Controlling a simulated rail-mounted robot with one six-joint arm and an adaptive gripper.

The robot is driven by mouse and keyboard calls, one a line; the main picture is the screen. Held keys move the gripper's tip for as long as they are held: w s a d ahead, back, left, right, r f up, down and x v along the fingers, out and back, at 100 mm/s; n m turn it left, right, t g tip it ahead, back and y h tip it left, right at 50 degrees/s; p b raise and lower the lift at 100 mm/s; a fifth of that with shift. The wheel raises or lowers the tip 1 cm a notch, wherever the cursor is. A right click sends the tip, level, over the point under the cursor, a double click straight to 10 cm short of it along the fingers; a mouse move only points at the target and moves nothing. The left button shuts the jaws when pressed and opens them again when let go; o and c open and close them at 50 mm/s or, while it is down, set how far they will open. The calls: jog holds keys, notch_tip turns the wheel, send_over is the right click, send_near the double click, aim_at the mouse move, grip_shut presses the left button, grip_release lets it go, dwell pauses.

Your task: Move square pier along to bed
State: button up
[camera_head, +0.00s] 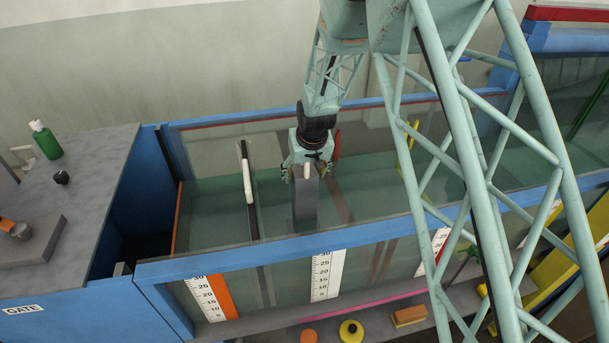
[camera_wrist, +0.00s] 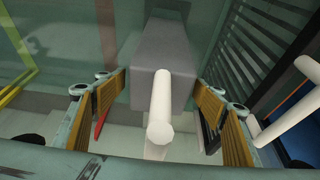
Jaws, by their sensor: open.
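The square pier (camera_head: 305,205) is a grey upright block standing inside the glass flume, with a white handle on its top. In the wrist view the pier (camera_wrist: 163,50) lies between my finger pads, and its white handle (camera_wrist: 160,115) points toward the camera. My gripper (camera_head: 307,172) is over the top of the pier. Its jaws are open, one finger on each side, with a gap showing between the pads and the handle. The greenish bed (camera_head: 350,195) spreads around the pier. The pier's foot is hard to make out through the glass.
A dark upright plate with a white handle (camera_head: 247,178) stands left of the pier. The blue front rail (camera_head: 330,240) and glass walls bound the flume. White scales (camera_head: 327,275) mark the front. A yellow frame (camera_head: 408,150) is to the right. Bed between plate and pier looks clear.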

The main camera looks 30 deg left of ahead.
jog(key=shift+v, duration=5.85)
